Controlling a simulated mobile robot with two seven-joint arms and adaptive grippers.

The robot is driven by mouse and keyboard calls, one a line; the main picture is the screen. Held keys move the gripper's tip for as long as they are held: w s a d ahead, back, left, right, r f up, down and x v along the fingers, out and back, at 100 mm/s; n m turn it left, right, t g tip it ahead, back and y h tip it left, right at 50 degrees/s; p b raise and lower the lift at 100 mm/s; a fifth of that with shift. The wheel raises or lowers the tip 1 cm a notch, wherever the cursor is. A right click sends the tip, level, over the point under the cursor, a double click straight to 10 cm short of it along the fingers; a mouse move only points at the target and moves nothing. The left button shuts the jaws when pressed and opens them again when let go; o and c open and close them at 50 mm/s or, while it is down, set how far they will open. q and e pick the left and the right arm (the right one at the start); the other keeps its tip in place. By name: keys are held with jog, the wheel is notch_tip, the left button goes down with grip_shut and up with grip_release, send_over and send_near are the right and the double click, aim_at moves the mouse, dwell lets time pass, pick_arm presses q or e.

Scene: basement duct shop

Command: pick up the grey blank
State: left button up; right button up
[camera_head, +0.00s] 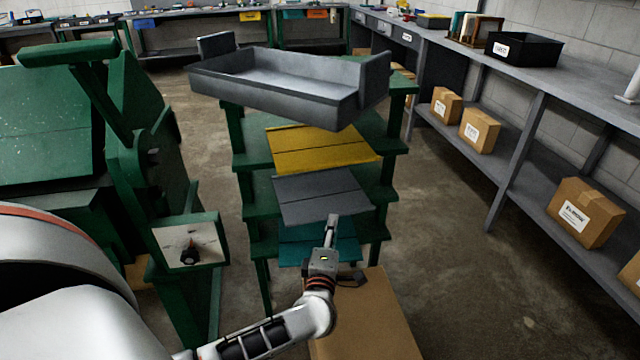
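The grey blank (305,190) is a flat dark grey sheet with a line across it. It lies on a middle tier of the green stepped rack (388,195). A yellow blank (315,150) lies on the tier above it, and a teal blank (297,252) on the tier below. My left gripper (333,219) is at the front edge of the grey blank, near its right side. It shows edge-on, so I cannot tell whether its fingers are apart or touch the blank. My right gripper is not in view.
A grey metal tray (275,87) sits on top of the rack. A green machine (150,150) stands close on the left. A cardboard box (365,325) is below my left wrist. A grey bench (520,75) with boxes on its lower shelf runs along the right; the floor before it is clear.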

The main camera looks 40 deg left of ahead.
aim_at(335, 213)
pick_arm(q)
jog(key=b+x, duration=0.1)
jog(key=x, duration=0.5)
jog(key=shift+w+a, duration=0.2)
jog(key=shift+r, duration=0.15)
grip_shut()
